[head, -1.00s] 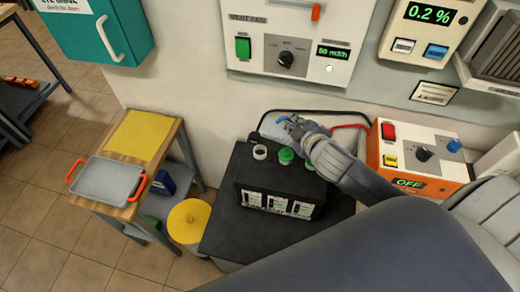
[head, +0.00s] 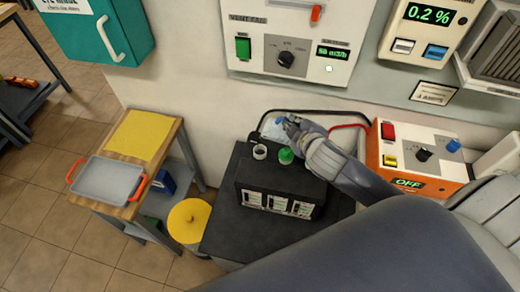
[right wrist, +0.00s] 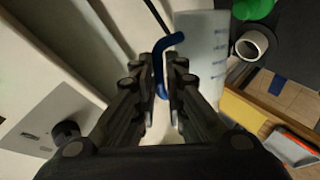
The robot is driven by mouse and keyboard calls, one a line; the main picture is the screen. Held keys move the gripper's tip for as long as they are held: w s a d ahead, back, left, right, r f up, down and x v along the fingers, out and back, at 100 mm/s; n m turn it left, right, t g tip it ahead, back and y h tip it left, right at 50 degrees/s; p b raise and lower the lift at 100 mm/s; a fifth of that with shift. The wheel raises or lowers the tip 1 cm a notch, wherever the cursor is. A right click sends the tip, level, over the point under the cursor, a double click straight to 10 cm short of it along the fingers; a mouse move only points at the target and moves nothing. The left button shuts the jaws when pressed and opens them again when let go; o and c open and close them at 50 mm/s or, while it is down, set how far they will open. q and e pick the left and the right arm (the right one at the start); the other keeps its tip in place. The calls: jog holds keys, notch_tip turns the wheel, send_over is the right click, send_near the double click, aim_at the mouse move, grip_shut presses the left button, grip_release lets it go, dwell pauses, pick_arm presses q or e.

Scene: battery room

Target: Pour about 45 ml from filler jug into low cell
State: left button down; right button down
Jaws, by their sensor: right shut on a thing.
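The filler jug (head: 271,129) is pale and translucent. It is behind the black battery (head: 279,177) in the head view. Its graduated wall (right wrist: 203,55) and blue handle (right wrist: 161,62) show in the right wrist view. My right gripper (head: 290,123) is shut on the handle. The open cell with a pale ring (head: 259,152) is on the battery's left top, in front of the jug. It also shows in the right wrist view (right wrist: 252,45). A green cap (head: 286,155) closes the middle cell. My arm hides the right cell. The liquid level and exact tilt are unclear. My left gripper is out of view.
An orange and white charger (head: 420,157) stands right of the battery, reading OFF. Black and red cables run behind the battery. A wooden stand (head: 176,135) at left carries a grey tray (head: 108,181) and yellow mat (head: 139,134). A yellow-lidded bin (head: 190,222) stands between.

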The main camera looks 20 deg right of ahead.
jog(key=shift+s+d, duration=0.25)
jog(key=shift+d, duration=0.25)
dwell(0.7)
jog(key=shift+w+a+n+g+h, duration=0.15)
jog(key=shift+n+g+h, duration=0.15)
jog(key=shift+n+h, duration=0.1)
dwell(1.1)
jog(key=shift+d+f, duration=0.1)
jog(key=shift+d, duration=0.1)
jog(key=shift+s+d+r+m+t+y+b, duration=0.15)
jog(key=shift+s+d+m+t+y+b, duration=0.2)
jog(key=shift+d+m+t+y+b, duration=0.4)
jog(key=shift+s+d+r+m+t+y+b, duration=0.2)
jog(key=shift+s+d+m+t+y, duration=0.25)
jog(key=shift+m+y, duration=0.5)
jog(key=shift+w+a, duration=0.15)
jog(key=shift+f, duration=0.1)
